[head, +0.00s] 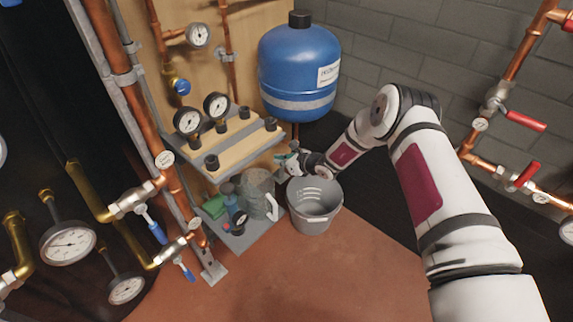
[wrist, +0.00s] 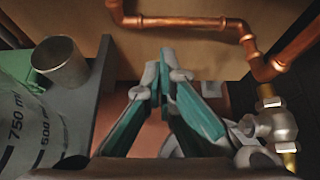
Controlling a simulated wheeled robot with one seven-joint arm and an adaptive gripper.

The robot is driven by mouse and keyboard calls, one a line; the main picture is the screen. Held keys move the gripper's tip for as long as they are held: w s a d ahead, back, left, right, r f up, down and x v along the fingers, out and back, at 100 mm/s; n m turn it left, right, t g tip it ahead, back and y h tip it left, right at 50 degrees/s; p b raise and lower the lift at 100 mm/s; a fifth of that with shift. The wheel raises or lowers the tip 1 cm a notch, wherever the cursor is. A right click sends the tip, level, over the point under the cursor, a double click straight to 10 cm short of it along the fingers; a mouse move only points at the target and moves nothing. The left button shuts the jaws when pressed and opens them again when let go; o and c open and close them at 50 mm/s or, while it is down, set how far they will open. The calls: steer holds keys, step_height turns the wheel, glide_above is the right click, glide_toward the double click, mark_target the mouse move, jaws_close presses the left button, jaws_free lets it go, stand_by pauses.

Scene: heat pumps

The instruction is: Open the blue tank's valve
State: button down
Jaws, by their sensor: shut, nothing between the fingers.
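The blue tank (head: 300,72) hangs at the back wall in the head view, with a white label and a pale band. A short pipe runs down from its underside. In the wrist view a silver valve body (wrist: 272,127) with brass fittings sits on the copper pipe at the right. I cannot clearly tell its handle or how that is turned. My gripper (head: 287,160) is below the tank, beside the lower shelf. In the wrist view my gripper (wrist: 162,72) has its teal-padded fingers together and empty, left of the valve and apart from it at the tips.
A grey bucket (head: 315,205) stands on the floor below my gripper. A measuring jug (head: 258,193) and small items stand on the lower shelf (head: 240,238), close on the left. Copper pipes (wrist: 185,22) run along the wall. The red-brown floor in front is clear.

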steer(key=shift+w+a+r+b, duration=0.45)
steer(key=shift+w+a+r, duration=0.15)
steer(key=shift+a, duration=0.15)
steer(key=shift+w+a+r+b, duration=0.45)
steer(key=shift+w+a+r, duration=0.1)
steer(key=shift+a, duration=0.2)
steer(key=shift+d+r, duration=0.1)
